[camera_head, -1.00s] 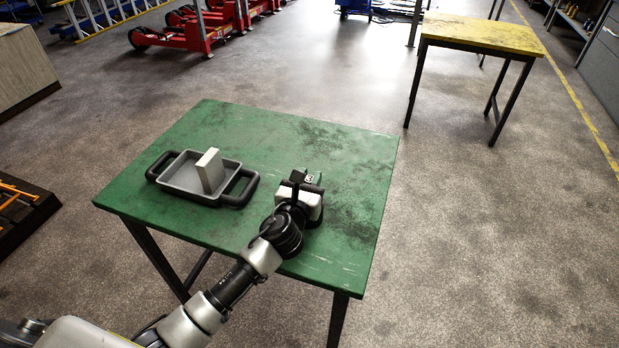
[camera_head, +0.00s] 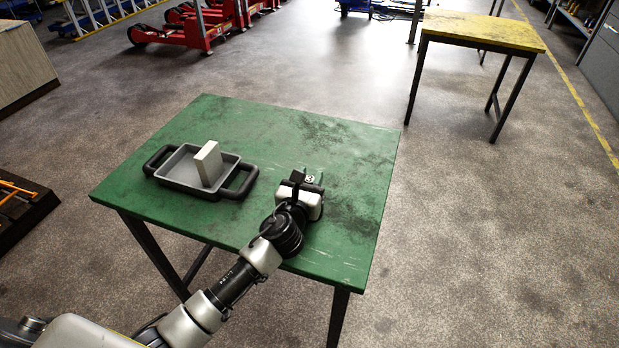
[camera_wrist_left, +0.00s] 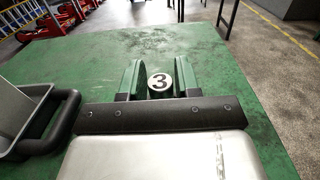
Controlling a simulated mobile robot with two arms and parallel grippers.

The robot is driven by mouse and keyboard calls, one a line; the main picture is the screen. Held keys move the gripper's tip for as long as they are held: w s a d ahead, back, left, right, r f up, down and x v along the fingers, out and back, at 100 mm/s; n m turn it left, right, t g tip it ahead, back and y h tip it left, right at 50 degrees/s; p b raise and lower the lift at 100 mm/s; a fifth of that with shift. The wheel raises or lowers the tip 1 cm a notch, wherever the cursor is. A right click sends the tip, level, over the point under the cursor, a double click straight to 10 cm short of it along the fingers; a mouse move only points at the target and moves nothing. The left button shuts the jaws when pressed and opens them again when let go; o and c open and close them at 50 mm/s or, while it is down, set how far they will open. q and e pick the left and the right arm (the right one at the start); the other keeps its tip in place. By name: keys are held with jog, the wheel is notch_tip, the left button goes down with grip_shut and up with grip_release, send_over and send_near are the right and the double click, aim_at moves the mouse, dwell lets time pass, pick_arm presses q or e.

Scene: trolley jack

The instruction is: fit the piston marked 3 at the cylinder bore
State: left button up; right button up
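The piston marked 3 (camera_head: 310,179) shows a white round face with a black 3. In the left wrist view the piston (camera_wrist_left: 159,84) sits upright between the two fingers of my left gripper (camera_wrist_left: 160,72), with hardly any gap on either side. In the head view my left gripper (camera_head: 306,177) is over the right half of the green table and looks shut on the piston. The piston's lower part is hidden by the gripper. I cannot make out a cylinder bore in either view. My right gripper is not in view.
A grey tray (camera_head: 180,181) with black handles stands on the green table (camera_head: 255,120), holding a pale block (camera_head: 208,162). A yellow-topped table (camera_head: 480,32) stands at back right. Orange parts (camera_head: 10,199) on a dark base lie at far left. Floor between is clear.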

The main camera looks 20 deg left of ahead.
pick_arm(q)
jog(key=o, duration=0.4)
jog(key=shift+c, duration=0.2)
jog(key=shift+s, duration=0.1)
jog(key=s+b, duration=0.1)
jog(key=s, duration=0.9)
jog(key=shift+s+a, duration=0.15)
jog(key=shift+s, duration=0.2)
